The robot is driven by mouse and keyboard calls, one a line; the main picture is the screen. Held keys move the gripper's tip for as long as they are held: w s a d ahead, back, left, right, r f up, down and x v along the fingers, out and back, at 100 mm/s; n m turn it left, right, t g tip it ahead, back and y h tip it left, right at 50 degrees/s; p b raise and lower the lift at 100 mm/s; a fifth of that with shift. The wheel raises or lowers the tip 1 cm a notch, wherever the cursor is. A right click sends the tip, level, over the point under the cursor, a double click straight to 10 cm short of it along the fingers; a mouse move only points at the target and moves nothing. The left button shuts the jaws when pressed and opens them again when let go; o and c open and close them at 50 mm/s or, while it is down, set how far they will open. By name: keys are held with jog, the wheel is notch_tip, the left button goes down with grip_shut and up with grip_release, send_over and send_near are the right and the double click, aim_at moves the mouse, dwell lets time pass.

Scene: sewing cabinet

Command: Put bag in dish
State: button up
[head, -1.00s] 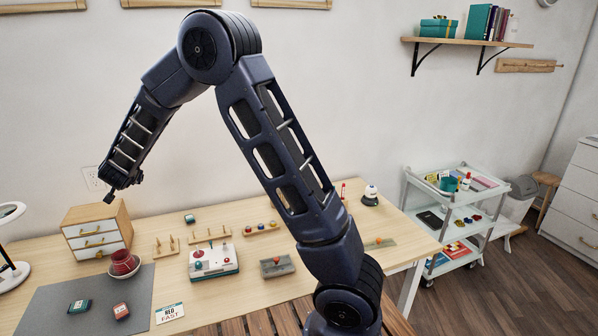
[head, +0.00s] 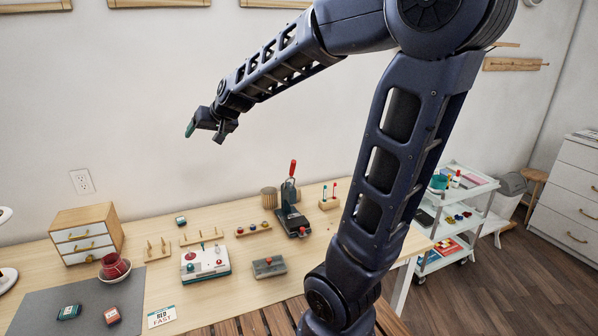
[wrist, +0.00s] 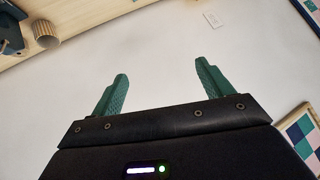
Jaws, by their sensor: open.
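A small white dish (head: 102,281) stands on the grey mat at the left of the table, with a dark red rounded thing (head: 113,265) in it. It may be a cup or a bag; I cannot tell which. A small dark teal packet (head: 68,312) and a small red packet (head: 112,316) lie apart on the mat in front of the dish; either could be a bag. My gripper (head: 206,130) is raised high against the wall, well above the table. In the wrist view its green fingers (wrist: 161,85) are apart with nothing between them.
A small drawer cabinet (head: 86,234) stands behind the dish. A white control box (head: 206,262), a grey box (head: 268,267), peg stands and a lever press (head: 292,215) fill the middle of the table. A card (head: 162,316) lies beside the mat. A white cart (head: 455,215) stands right.

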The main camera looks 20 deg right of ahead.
jog(key=s+d+f+g+h, duration=0.2)
jog(key=s+d, duration=0.8)
jog(key=s, duration=0.2)
jog(key=s+d+f+m+g+h, duration=0.1)
jog(key=s+d+f+h, duration=0.2)
jog(key=s+d, duration=0.7)
jog(key=shift+s+f+g, duration=0.2)
jog(key=shift+s+g, duration=0.2)
jog(key=shift+s, duration=0.5)
